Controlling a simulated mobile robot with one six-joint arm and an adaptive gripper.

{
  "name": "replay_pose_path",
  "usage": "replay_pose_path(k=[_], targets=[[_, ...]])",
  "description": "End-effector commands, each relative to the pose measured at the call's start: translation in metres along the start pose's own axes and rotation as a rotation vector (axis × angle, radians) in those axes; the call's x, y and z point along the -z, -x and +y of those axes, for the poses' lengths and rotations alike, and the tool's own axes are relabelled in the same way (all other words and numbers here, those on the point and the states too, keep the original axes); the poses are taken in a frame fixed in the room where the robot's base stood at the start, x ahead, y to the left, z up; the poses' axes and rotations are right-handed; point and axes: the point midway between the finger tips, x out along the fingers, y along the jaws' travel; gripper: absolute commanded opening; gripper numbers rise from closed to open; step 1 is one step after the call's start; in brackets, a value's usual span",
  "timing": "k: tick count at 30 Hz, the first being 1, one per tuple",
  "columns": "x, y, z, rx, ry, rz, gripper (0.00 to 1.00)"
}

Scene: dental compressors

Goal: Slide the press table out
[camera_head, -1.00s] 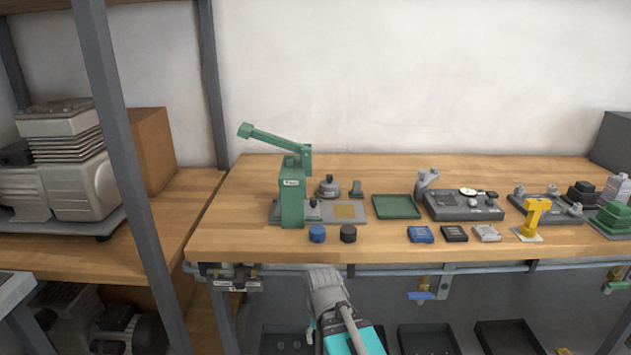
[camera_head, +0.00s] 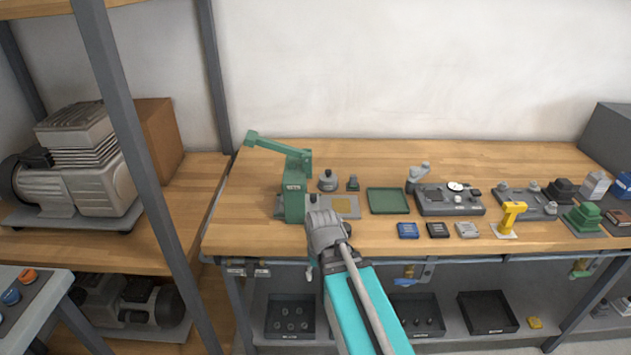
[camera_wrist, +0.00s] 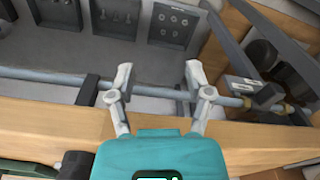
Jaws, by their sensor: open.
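The green press (camera_head: 294,192) stands at the left of the bench, its lever raised to the left. The press table (camera_head: 346,206) is a flat grey plate with a yellowish square, reaching right from the press foot. My gripper (camera_head: 324,230) is at the bench's front edge, in front of the plate, and covers the plate's near part in the head view. In the wrist view my gripper (camera_wrist: 158,76) is open, its two fingers wide apart with nothing between them. The press and its table do not show clearly in the wrist view.
A grey pipe (camera_wrist: 60,77) runs along the bench's front edge (camera_wrist: 40,125), close to my fingers. A green tray (camera_head: 388,201) and small blocks (camera_head: 437,230) lie right of the plate. Dark bins (camera_head: 290,316) stand on the shelf below. A post (camera_head: 135,150) rises at the left.

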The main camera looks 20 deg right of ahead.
Motion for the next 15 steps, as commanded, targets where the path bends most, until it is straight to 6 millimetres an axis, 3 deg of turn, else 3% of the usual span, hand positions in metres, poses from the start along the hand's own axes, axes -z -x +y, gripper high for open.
replay_pose_path(k=[1,15], targets=[[0.003,0.019,0.000,0.003,0.004,0.001,0.66],[0.032,0.099,0.004,0.072,0.116,0.010,0.66]])
